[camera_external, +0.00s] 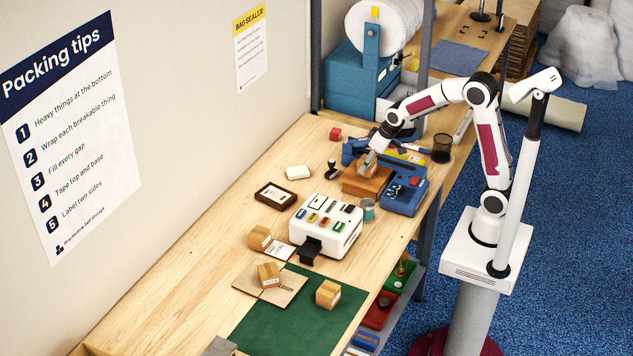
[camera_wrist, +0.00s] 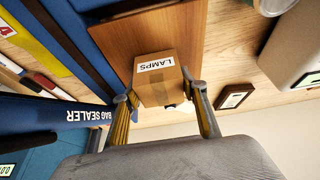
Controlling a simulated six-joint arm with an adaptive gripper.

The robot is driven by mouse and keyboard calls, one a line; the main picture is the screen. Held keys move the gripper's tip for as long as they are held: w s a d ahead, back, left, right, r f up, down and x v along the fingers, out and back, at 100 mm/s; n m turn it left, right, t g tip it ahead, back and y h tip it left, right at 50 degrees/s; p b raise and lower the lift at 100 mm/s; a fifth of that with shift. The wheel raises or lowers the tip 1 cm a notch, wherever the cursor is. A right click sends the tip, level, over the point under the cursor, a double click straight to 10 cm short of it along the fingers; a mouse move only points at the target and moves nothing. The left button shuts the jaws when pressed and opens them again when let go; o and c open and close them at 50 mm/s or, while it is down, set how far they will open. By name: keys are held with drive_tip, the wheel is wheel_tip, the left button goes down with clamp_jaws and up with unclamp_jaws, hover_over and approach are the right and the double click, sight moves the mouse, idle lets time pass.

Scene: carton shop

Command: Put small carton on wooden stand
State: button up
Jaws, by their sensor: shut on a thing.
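A blue bag sealer (camera_external: 405,196) stands close around the stand's right and back. A white label printer (camera_external: 325,228) and a tin (camera_external: 368,211) are in front. The bench's left side is mostly clear.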

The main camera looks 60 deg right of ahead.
drive_tip(key=shift+f, duration=0.35)
drive_tip(key=o, duration=1.1)
drive_tip(key=shift+r, duration=0.15)
drive_tip(key=v, duration=1.2)
drive_tip(key=shift+s, duration=0.15)
